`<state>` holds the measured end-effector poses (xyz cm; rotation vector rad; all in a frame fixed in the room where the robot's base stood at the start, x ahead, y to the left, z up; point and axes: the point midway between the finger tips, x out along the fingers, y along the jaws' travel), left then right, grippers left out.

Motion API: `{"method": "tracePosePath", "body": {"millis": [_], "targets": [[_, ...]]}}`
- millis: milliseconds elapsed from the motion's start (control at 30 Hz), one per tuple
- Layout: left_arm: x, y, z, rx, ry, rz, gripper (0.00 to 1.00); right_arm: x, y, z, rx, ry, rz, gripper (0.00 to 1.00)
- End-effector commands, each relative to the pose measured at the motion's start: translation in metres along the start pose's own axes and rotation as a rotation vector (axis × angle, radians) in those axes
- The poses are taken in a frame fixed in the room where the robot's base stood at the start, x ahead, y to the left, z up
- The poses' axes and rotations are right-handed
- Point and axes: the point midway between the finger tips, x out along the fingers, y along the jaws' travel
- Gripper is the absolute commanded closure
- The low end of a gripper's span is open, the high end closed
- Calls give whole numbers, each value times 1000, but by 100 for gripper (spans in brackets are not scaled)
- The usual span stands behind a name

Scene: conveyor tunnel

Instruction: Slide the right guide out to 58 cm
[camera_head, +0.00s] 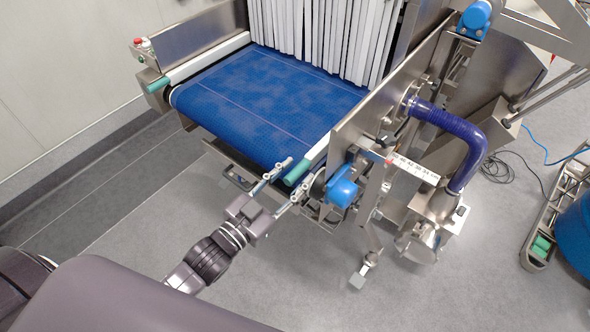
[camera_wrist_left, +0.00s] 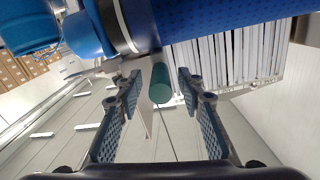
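The right guide (camera_head: 318,150) is a white rail with a green end (camera_head: 297,172), along the right edge of the blue belt. My left gripper (camera_head: 298,170) is open, with its fingertips at either side of the green end. In the left wrist view the green end (camera_wrist_left: 160,83) sits between the two fingers, with a gap on each side. A white scale with numbers (camera_head: 415,168) is on the right of the machine; its reading is too small to tell. My right gripper is not in view.
The blue belt (camera_head: 265,100) is empty before the white strip curtain (camera_head: 330,35). The left guide (camera_head: 205,58) runs along its far left edge. The floor in front is clear.

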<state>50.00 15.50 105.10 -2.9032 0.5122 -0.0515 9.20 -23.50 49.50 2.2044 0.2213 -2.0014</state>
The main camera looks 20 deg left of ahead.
Motion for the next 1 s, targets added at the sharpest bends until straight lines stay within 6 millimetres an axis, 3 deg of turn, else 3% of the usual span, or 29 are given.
{"method": "tracePosePath", "body": {"millis": [367,700,1000], "targets": [[7,0,1,0,-1,0,65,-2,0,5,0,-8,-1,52],[7,0,0,0,-1,0,100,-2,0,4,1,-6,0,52],[7,1,0,-1,-1,0,100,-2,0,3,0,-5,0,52]]}}
